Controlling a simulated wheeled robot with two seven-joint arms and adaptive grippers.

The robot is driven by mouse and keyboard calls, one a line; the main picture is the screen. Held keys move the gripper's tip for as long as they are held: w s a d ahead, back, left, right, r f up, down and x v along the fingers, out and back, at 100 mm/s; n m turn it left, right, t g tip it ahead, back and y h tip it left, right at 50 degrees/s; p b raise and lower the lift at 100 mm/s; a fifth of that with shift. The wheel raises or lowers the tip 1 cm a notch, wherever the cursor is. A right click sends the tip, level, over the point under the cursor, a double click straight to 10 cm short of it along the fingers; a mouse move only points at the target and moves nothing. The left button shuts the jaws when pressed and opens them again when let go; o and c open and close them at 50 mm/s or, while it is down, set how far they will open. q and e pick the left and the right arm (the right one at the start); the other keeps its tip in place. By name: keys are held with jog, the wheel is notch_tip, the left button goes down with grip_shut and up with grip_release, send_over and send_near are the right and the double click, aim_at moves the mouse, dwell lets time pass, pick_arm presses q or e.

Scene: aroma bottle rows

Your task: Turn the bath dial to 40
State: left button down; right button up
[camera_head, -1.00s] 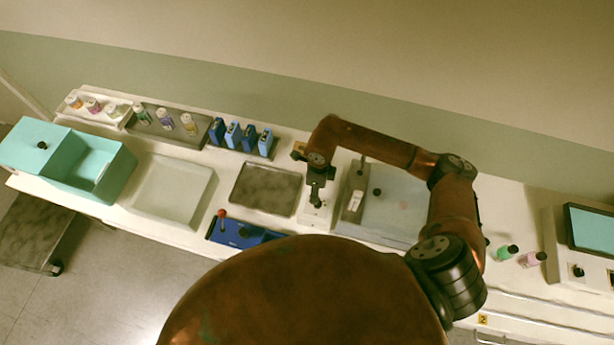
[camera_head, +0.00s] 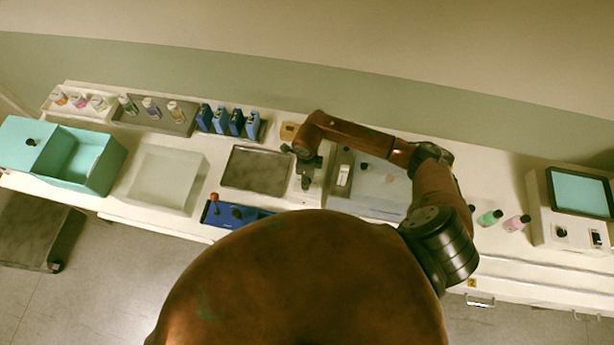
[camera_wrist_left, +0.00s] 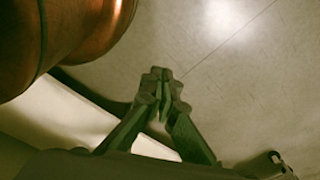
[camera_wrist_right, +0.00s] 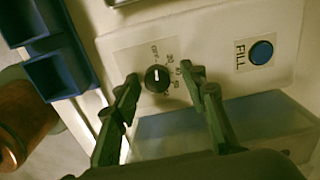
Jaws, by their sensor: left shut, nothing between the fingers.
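The bath dial (camera_wrist_right: 156,79) is a small black knob with a white pointer line on a pale panel. The pointer faces up in the right wrist view, toward the OFF mark; small number marks run round its right side. My right gripper (camera_wrist_right: 162,76) is open, with one finger on each side of the dial; contact cannot be told. In the head view my right gripper (camera_head: 304,183) is over the pale panel left of the bath, and the arm hides the dial. My left gripper (camera_wrist_left: 164,84) is shut and empty, above the floor in the left wrist view.
A blue FILL button (camera_wrist_right: 261,52) is on the same panel. The bath (camera_head: 377,187) stands right of my right gripper, a dark tray (camera_head: 258,169) to its left. A blue block with a red-topped lever (camera_head: 214,207) stands in front. Blue holders (camera_head: 237,122) stand behind.

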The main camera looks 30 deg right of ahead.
jog(key=shift+s+r, duration=0.2)
jog(key=shift+s, duration=0.3)
jog(key=c, duration=0.3)
jog(key=shift+w+a+f, duration=0.1)
jog(key=shift+w+f, duration=0.1)
jog(key=shift+w, duration=0.25)
jog(key=c, duration=0.3)
jog(key=shift+c, duration=1)
jog(key=shift+s, duration=0.15)
jog(key=shift+c, duration=0.8)
grip_shut()
jog(key=m+b, duration=0.1)
jog(key=m, duration=0.1)
jog(key=shift+m, duration=1.2)
jog(key=m, duration=0.2)
jog(key=shift+m+b, duration=0.35)
jog(key=shift+m, duration=0.05)
jog(key=m, duration=0.2)
jog(key=shift+m, duration=0.4)
pick_arm(q)
jog(key=s+f, duration=0.2)
jog(key=shift+s+d, duration=0.1)
jog(key=shift+s, duration=0.2)
pick_arm(e)
jog(key=m, duration=0.5)
jog(key=shift+m, duration=0.3)
pick_arm(q)
jog(key=shift+f, duration=0.1)
pick_arm(e)
jog(key=shift+s, duration=0.1)
